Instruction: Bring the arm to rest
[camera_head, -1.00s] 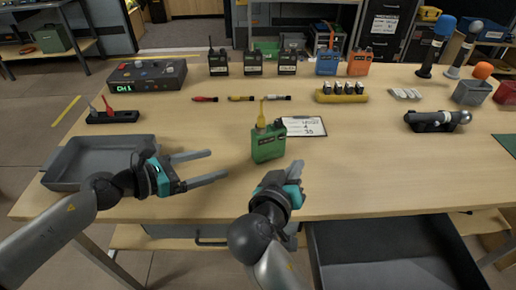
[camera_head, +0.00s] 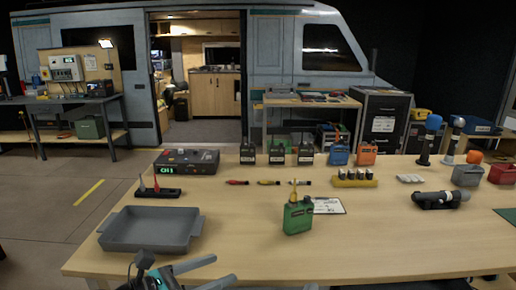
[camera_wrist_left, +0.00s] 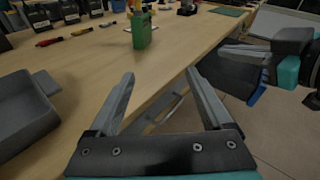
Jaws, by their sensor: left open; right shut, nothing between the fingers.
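My left gripper (camera_head: 226,271) is open and empty, low in the head view near the table's front edge. In the left wrist view (camera_wrist_left: 160,74) its two fingers stand apart with bare tabletop and the table edge behind them. My right gripper (camera_wrist_left: 232,52) is at the right of the left wrist view, off the table's front edge, its fingers together with nothing seen between them. In the head view at most a sliver of it shows at the bottom edge. Most of both arms is out of the head view.
A grey tray (camera_head: 150,232) lies at the table's left, close to my left gripper. Radios, a control box (camera_head: 187,162) and microphones stand farther back. The table's front right is clear.

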